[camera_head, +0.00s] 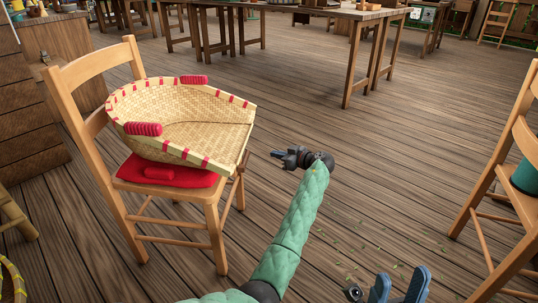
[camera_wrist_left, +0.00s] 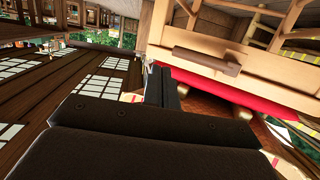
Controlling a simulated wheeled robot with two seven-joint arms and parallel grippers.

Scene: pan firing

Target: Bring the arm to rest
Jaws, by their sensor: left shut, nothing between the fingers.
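My left gripper (camera_head: 277,154) is in the middle of the head view, at the end of the green-sleeved arm. It is shut and empty, pointing left, in front of the wooden floor and just right of the chair with the basket. In the left wrist view the dark gripper body (camera_wrist_left: 150,125) fills the lower part, with the chair's wooden frame (camera_wrist_left: 210,62) and a red cushion (camera_wrist_left: 235,100) beside it. My right gripper (camera_head: 398,287) shows only as two blue fingers, spread apart with nothing visible between them, at the bottom edge of the head view.
A woven winnowing basket (camera_head: 205,108) with red grips rests tilted on the wooden chair (camera_head: 140,195), above a red cushion (camera_head: 150,172). Another chair (camera_head: 490,190) stands at the right edge. Work tables (camera_head: 340,12) stand at the back. Open floor lies between.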

